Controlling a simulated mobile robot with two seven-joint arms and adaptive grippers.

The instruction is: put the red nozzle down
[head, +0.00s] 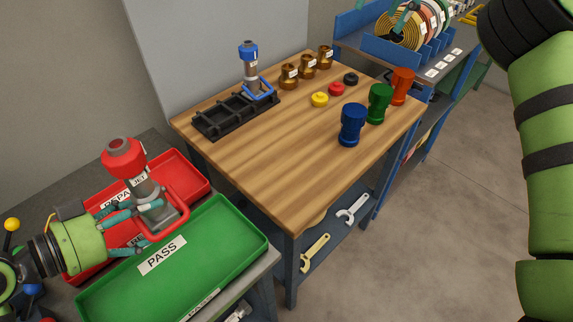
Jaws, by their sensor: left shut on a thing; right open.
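The red nozzle (124,156) has a red head with a grey opening, a grey body marked JET, a grey foot and a square red loop around it. It stands nearly upright, leaning slightly, at lower left. My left gripper (139,226) is shut on its lower part, with teal fingers on either side. The nozzle shows in front of the red tray (190,169), close to the edge of the green tray (238,228) marked PASS. I cannot tell whether its foot touches the tray. My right arm enters at the right, but its gripper is out of view.
A wooden table (285,165) holds a black rack (222,122) with a similar blue-headed unit (249,62), several brass parts, small caps, and blue (352,124), green (378,103) and orange-red (402,86) pieces. The green tray is empty. The table's front middle is clear.

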